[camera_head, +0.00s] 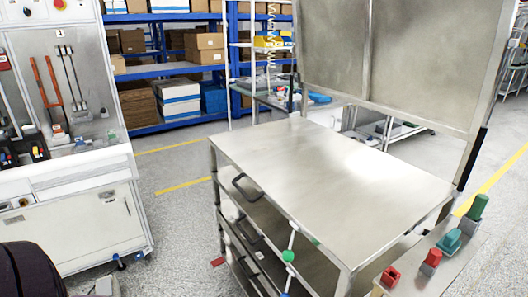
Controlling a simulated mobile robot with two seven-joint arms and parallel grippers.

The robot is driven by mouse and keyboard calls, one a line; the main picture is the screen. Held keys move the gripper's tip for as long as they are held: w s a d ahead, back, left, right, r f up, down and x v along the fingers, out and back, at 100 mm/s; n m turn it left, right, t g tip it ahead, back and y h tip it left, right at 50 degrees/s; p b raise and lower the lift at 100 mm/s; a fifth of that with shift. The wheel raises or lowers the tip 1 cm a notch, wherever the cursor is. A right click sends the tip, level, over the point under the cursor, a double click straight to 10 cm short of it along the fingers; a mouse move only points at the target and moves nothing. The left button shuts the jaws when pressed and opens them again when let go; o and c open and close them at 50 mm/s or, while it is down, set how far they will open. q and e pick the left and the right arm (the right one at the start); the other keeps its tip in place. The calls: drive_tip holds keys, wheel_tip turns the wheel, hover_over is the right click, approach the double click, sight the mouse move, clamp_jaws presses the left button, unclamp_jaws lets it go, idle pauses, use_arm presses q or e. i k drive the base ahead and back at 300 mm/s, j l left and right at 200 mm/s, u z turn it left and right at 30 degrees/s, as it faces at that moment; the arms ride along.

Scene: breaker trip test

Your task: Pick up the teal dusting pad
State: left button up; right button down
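The teal dusting pad (449,243) sits on a narrow side ledge (425,283) at the lower right, beyond the right end of the steel cart. It looks like a block with a raised grip on top. It stands between a red-topped grey piece (431,262) and a green cylinder on a grey base (475,214). Neither of my grippers shows in the head view. Nothing visible is touching the pad.
The steel cart (320,170) has a bare top and a tall back panel (415,55). A red block (390,277) sits at the ledge's near end. A white cabinet (70,215) with tools stands left. Blue shelving (170,70) is behind. Grey floor lies between cabinet and cart.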

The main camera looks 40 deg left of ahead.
sight(450, 243)
drive_tip(key=l+u, duration=0.1)
drive_tip(key=u, duration=0.35)
drive_tip(key=i+l+u, duration=0.1)
drive_tip(key=u, duration=0.4)
drive_tip(key=l+u, duration=0.2)
drive_tip(key=u, duration=0.25)
drive_tip(key=l+u, duration=0.3)
drive_tip(key=k+l+u, duration=0.15)
drive_tip(key=l+u, duration=0.15)
drive_tip(key=l, duration=0.15)
drive_tip(key=k+l+u, duration=0.1)
drive_tip(key=l, duration=0.3)
drive_tip(key=k+l+u, duration=0.1)
drive_tip(key=l, duration=0.35)
drive_tip(key=k, duration=0.05)
